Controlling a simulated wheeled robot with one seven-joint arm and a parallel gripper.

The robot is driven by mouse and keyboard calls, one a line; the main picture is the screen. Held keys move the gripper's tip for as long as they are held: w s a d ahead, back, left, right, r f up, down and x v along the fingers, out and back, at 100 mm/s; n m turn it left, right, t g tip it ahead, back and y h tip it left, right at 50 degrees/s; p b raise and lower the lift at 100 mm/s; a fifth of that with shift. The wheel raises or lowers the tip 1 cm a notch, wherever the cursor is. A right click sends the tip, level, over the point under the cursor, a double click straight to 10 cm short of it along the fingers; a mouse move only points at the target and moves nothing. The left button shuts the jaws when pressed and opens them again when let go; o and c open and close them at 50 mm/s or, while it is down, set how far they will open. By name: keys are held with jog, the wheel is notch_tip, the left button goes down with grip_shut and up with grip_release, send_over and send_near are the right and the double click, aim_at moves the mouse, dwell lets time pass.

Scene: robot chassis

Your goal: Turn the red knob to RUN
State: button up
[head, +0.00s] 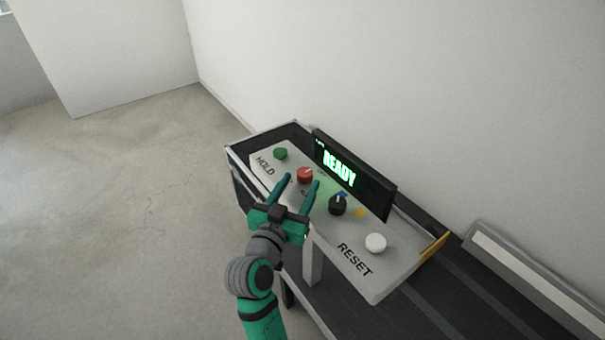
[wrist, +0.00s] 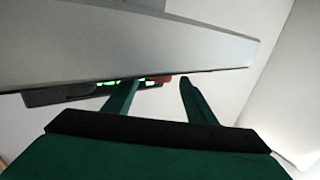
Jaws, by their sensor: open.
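The red knob (head: 304,175) sits on the sloped grey control panel (head: 387,272), with a pale pointer mark on its top. Its RUN lettering is not readable from here. My gripper (head: 301,181) is open, its two green fingers reaching over the panel toward the red knob. In the head view the fingertips appear just on the near side of the knob, one to each side; whether they touch it I cannot tell.
A green button (head: 280,154) near HOLD, a black knob (head: 337,205) with a blue mark, and a white button (head: 376,242) near RESET share the panel. A display (head: 352,178) reading READY stands behind. Open floor lies to the left.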

aim_at(304, 180)
jog(key=x, duration=0.3)
jog(key=shift+w+d, duration=0.25)
jog(key=shift+w, duration=0.65)
jog(key=c, duration=1)
